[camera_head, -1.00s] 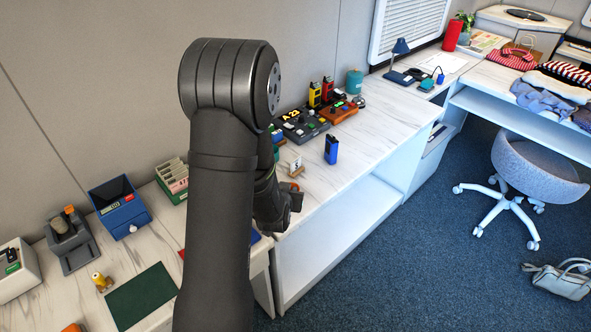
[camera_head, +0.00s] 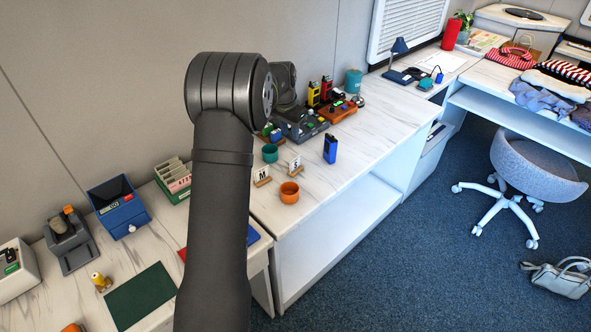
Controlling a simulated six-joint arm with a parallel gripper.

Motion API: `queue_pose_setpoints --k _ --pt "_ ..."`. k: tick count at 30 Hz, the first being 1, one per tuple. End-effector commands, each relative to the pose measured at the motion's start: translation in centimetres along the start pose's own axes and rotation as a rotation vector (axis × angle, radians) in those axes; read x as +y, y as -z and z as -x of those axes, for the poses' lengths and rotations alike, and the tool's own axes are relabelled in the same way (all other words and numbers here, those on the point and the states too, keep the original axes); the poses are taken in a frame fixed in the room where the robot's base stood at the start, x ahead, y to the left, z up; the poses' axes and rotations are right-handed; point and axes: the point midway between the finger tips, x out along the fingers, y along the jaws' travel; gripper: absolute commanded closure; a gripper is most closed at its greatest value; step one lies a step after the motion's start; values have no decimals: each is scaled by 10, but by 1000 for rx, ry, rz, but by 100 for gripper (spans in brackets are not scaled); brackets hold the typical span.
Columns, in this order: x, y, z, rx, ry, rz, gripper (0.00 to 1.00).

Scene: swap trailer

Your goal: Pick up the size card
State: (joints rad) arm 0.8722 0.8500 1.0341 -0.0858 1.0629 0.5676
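Two small white cards stand upright in wooden holders on the white marbled counter. The card marked M (camera_head: 262,173) is just right of my arm. The card marked S (camera_head: 295,164) is a little further right and back. An orange cup (camera_head: 289,193) stands just in front of them, and a teal cup (camera_head: 270,153) behind the M card. My gripper is not visible; my arm rises in front of the counter and hides part of it. A dark link of my arm shows at the back, over the console. Nothing visible touches either card.
A blue handheld device (camera_head: 330,149) stands upright to the right of the cards. A dark console (camera_head: 302,126) and an orange-based device (camera_head: 338,111) are behind. A blue bin (camera_head: 119,206) and a card box (camera_head: 174,182) stand at left. The counter's right front is clear.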

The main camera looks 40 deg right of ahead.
Motion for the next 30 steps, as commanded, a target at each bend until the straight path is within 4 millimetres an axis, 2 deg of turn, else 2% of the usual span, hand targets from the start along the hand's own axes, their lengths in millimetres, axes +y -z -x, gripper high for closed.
queue_pose_setpoints --k 4,8,21,25,30 --pt "-2 3 18 -43 -32 -30 72" --pt "-1 2 15 -58 -43 -38 72" --pt "3 -3 -75 -59 -43 -38 72" --pt "4 -4 -93 -57 -43 -37 72" --pt "4 -4 -101 -57 -42 -37 72"
